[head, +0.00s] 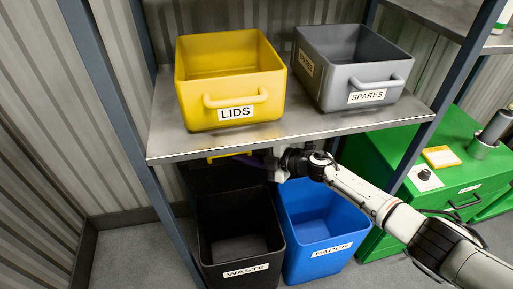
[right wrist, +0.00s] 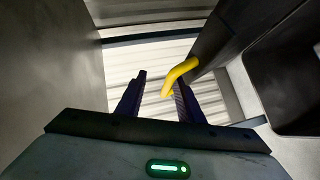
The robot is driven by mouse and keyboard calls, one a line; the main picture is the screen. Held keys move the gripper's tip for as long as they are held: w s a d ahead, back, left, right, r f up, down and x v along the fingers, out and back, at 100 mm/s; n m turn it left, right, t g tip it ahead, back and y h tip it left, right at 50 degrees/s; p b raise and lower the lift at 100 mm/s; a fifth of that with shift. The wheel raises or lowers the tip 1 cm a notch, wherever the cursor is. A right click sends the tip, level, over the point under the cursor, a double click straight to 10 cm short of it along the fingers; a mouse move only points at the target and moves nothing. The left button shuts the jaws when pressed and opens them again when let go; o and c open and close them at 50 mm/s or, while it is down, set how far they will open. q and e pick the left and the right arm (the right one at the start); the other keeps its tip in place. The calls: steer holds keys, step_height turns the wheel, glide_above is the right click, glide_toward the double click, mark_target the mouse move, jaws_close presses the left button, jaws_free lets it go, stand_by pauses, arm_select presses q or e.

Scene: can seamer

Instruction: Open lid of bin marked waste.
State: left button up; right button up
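The black waste bin (head: 241,272), with a white WASTE label, stands on the floor under the shelf. Its top is uncovered and I see down into it. Its dark lid (head: 222,178) stands raised at the back of the bin, its upper part hidden by the shelf. The lid's yellow handle (head: 230,154) shows just under the shelf edge. My right gripper (head: 268,162) is under the shelf, right of the handle. In the right wrist view its fingers (right wrist: 158,98) are apart, with the yellow handle (right wrist: 178,73) close to the right finger; contact is unclear. My left gripper is out of view.
A blue PAPER bin (head: 318,255) stands open right of the waste bin. The metal shelf (head: 300,132) above carries a yellow LIDS bin (head: 225,85) and a grey SPARES bin (head: 350,70). A green cabinet (head: 455,170) stands at the right. A shelf post (head: 105,80) is at the left.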

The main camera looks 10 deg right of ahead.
steer(key=p+v, duration=0.1)
steer(key=v, duration=0.7)
steer(key=shift+d+r, duration=0.3)
steer(key=shift+r, duration=0.05)
steer(key=s+d+f+m+t+h, duration=0.1)
steer(key=s+f+m+h, duration=0.3)
steer(key=s+f+m, duration=0.3)
steer(key=s+d+f+m+t+h, duration=0.1)
steer(key=s+f+m+h, duration=0.2)
steer(key=s+m, duration=0.9)
step_height(320, 180, down, 4)
steer(key=shift+s+d+r+t+h, duration=0.1)
steer(key=shift+s+d+t+h, duration=0.15)
steer(key=shift+s+t+h, duration=0.15)
steer(key=s+d+f+m+g, duration=0.1)
steer(key=s, duration=0.3)
steer(key=s+d+f+m+g+h, duration=0.1)
steer(key=s+d+f+m, duration=0.1)
steer(key=s, duration=0.2)
steer(key=s+d+f+m+g, duration=0.1)
steer(key=s+f, duration=0.1)
steer(key=s, duration=0.2)
steer(key=shift+s+d+m+h, duration=0.1)
steer(key=shift+d+m+h, duration=0.05)
steer(key=shift+m+h, duration=0.2)
steer(key=shift+c, duration=0.8)
steer(key=shift+s+d+f+g, duration=0.15)
steer(key=shift+s+g, duration=0.15)
steer(key=shift+s, duration=0.1)
jaws_close()
